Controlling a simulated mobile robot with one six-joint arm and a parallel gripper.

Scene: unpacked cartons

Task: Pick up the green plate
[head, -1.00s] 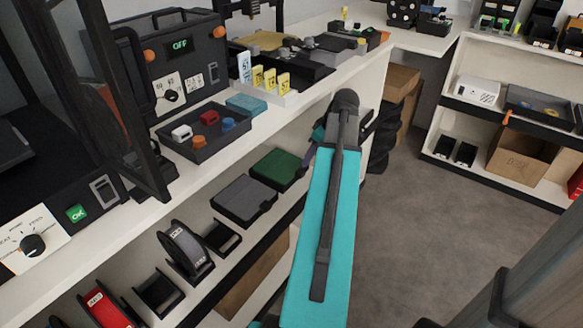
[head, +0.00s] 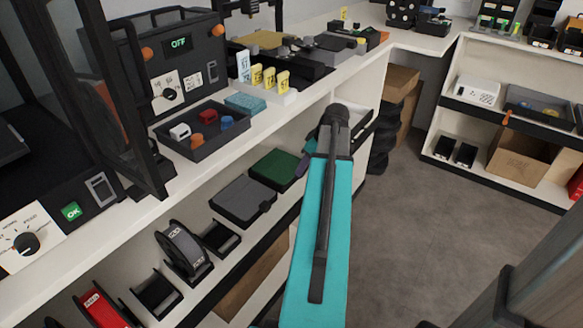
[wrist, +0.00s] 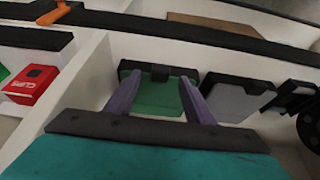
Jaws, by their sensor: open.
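The green plate (head: 275,169) lies on the shelf below the counter, in a dark frame with a black tab at one edge. It also shows in the wrist view (wrist: 155,98), between and beyond my fingers. My gripper (wrist: 160,88) is open and empty, its two purple fingers pointing at the plate's left and right sides. In the head view my gripper (head: 304,160) is partly hidden by my teal arm, just right of the plate. I cannot tell whether the fingers touch the plate.
A grey plate (head: 243,199) of the same kind lies beside the green one. A red box (wrist: 32,84) stands beyond a white divider (wrist: 82,82) in the wrist view. Spool holders (head: 184,250) stand nearer on the shelf. The counter is above; open floor lies right.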

